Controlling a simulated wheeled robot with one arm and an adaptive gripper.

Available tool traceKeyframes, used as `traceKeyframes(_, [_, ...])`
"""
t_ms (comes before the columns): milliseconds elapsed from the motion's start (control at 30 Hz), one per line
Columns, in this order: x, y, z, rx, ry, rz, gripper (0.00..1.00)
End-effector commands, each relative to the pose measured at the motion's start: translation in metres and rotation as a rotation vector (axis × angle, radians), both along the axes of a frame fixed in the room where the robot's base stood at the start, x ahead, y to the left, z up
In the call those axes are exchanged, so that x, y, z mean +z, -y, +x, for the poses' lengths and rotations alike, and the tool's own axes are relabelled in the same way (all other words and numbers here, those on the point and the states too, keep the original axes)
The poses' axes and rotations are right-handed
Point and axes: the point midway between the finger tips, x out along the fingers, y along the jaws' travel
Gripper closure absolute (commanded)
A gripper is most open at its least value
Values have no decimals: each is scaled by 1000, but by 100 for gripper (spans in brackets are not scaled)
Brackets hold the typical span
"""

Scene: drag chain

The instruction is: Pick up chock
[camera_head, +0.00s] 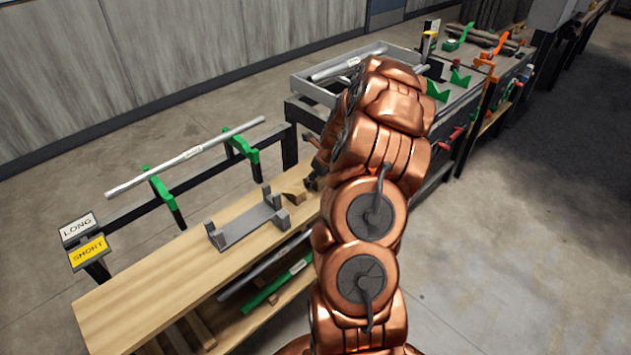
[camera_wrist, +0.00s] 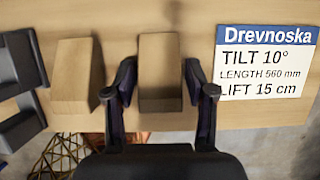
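In the wrist view a tan wooden chock (camera_wrist: 159,95) lies on the wooden bench top between the two dark fingers of my gripper (camera_wrist: 159,72). The fingers are apart, one on each side of it, with a narrow gap at each side. A second, similar wooden chock (camera_wrist: 76,80) lies to the left, outside the fingers. In the head view my copper arm hides most of my gripper (camera_head: 315,178). A wooden chock (camera_head: 294,192) shows just left of it; I cannot tell which of the two it is.
A grey metal bracket (camera_head: 246,226) stands on the wooden bench (camera_head: 150,290), left of the chocks. A white "Drevnoska" label (camera_wrist: 264,62) is to the right in the wrist view. A long pipe (camera_head: 185,157) rests on green holders behind. A grey tray (camera_head: 313,90) stands farther back.

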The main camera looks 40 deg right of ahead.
Motion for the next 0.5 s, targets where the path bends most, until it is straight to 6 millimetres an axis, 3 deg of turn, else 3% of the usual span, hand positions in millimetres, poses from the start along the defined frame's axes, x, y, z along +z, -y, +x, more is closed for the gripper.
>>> traceKeyframes(67, [0,0,0,0,0,0,56])
traceKeyframes(400, [0,0,0,0,0,0,92])
traceKeyframes(500, [0,0,0,0,0,0,93])
